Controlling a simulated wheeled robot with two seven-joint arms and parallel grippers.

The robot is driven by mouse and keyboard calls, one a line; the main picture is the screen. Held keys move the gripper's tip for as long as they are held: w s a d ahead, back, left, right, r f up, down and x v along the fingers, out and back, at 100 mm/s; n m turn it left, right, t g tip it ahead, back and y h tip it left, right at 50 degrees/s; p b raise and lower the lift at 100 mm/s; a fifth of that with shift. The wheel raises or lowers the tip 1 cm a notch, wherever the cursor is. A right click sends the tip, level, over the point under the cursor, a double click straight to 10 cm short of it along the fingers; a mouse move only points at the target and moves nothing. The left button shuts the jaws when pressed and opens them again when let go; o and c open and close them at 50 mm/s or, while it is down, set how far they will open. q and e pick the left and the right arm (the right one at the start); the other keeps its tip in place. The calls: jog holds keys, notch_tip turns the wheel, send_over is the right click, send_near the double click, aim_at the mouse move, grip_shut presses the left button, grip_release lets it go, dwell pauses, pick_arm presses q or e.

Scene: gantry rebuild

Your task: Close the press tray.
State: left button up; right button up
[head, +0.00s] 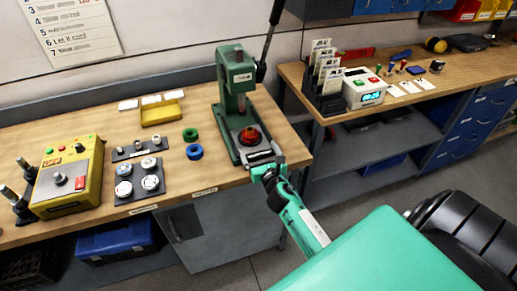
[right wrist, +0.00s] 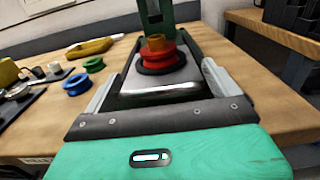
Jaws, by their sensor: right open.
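The green press (head: 240,85) stands upright near the right end of the wooden bench, its long black lever raised. Its metal tray (right wrist: 165,92) lies at the press foot, front edge facing me. A red round piece with an orange top (head: 250,135) sits on the tray; it also shows in the right wrist view (right wrist: 158,56). My right gripper (head: 262,158) is at the tray's front edge. In the right wrist view its open fingers (right wrist: 160,88) lie on either side of the tray's front part. Contact cannot be told. My left gripper is not in view.
Left of the press lie a green ring (head: 190,134) and a blue ring (head: 194,152), a yellow tray (head: 162,112) and a dark plate with gauges (head: 140,182). A yellow control box (head: 70,182) stands farther left. A gap separates this bench from the right bench (head: 420,82).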

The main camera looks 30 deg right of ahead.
aim_at(253, 140)
jog(key=shift+w, duration=0.35)
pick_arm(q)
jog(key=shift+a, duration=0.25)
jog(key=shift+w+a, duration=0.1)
pick_arm(e)
jog(key=shift+c, duration=0.2)
jog(key=c, duration=1.1)
jog(key=shift+x, duration=2.35)
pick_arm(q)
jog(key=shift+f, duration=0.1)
pick_arm(e)
jog(key=shift+s, duration=0.1)
jog(key=o, duration=1.1)
jog(key=shift+o, duration=0.2)
